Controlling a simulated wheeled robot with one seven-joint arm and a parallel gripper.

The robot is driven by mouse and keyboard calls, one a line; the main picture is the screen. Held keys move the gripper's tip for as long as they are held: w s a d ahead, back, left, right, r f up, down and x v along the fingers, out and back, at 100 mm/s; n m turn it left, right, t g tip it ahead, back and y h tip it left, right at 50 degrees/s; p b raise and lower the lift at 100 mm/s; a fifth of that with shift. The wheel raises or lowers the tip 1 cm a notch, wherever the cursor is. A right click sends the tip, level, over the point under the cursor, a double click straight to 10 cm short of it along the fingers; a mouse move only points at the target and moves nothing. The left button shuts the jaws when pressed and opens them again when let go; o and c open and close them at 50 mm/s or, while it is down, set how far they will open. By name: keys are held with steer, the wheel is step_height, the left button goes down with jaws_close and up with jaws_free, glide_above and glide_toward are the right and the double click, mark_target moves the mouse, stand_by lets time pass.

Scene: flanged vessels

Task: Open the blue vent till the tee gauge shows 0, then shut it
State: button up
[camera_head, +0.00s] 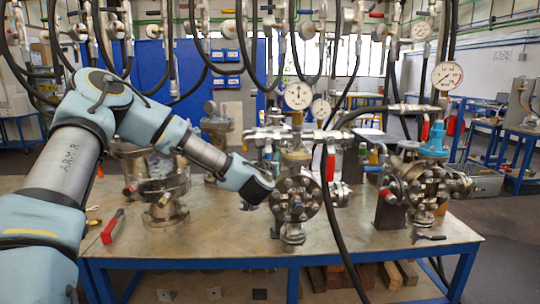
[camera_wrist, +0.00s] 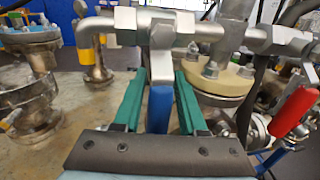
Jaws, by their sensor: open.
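The blue vent handle (camera_wrist: 160,108) hangs down from a metal valve body (camera_wrist: 172,62) on a horizontal pipe in the wrist view. My gripper (camera_wrist: 161,78) has its two green fingers apart, one on each side of the blue handle, with visible gaps. In the head view my gripper is at the left side of the middle flanged vessel (camera_head: 296,198), and the blue handle is hidden there. A round white gauge (camera_head: 298,96) stands above that vessel and seems to be the tee gauge. Its needle looks roughly upright, but its numbers are too small to read.
A red handle (camera_wrist: 295,112) hangs right of the blue one. A black hose (camera_head: 328,200) runs down past the middle vessel. Another vessel with a gauge (camera_head: 447,76) stands right. A red-handled tool (camera_head: 112,226) lies on the table's (camera_head: 220,240) left; its front middle is clear.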

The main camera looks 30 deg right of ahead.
steer(key=shift+c, duration=0.2)
jaws_close()
stand_by(1.3)
